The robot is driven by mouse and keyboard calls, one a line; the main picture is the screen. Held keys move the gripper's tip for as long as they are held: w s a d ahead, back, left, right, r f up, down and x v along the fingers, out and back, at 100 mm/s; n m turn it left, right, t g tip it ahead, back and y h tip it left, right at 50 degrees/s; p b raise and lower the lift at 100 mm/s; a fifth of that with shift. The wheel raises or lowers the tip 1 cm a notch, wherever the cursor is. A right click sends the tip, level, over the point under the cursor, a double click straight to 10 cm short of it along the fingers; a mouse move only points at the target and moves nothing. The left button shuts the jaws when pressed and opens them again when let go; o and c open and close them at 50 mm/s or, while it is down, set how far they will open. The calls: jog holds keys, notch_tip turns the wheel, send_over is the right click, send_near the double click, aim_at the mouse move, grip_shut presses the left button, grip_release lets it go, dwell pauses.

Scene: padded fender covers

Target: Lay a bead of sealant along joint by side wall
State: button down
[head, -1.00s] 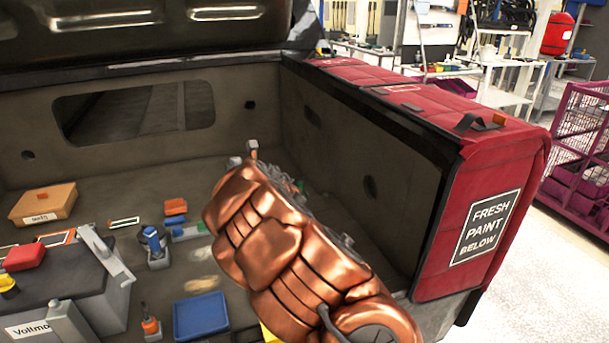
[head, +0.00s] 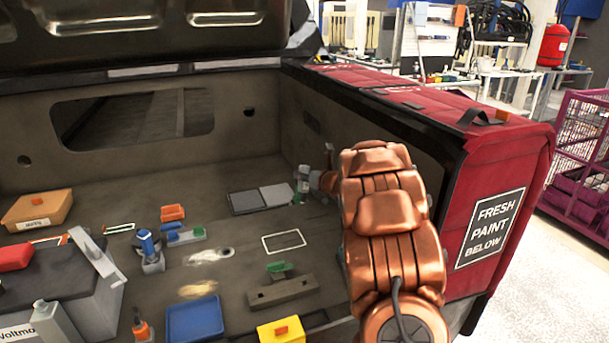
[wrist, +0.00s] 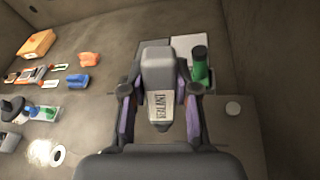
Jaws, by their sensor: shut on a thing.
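In the wrist view my gripper (wrist: 160,92) is shut on a grey sealant container (wrist: 159,65) with a pale label reading sealant, its narrow end toward me. In the head view my gripper (head: 326,180) is low near the right side wall (head: 350,145), partly hidden by my copper arm. The sealant container (head: 303,174) shows just left of it. The joint where floor meets side wall is mostly hidden behind my arm in the head view. In the wrist view the side wall (wrist: 248,70) rises at the right. I cannot tell whether the container touches the floor.
A green-capped item (wrist: 199,62) stands close right of the container in the wrist view. Grey flat pads (head: 262,198) lie behind it. A slotted block (head: 283,290), blue tray (head: 197,316) and yellow box (head: 280,330) lie nearer. A red padded cover (head: 440,120) drapes the wall.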

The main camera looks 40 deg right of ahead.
aim_at(306, 192)
jog(key=shift+f+b, duration=0.8)
jog(key=shift+f, duration=1.6)
jog(key=shift+f+b, duration=0.85)
jog(key=shift+b, duration=0.25)
jog(key=shift+d, duration=0.15)
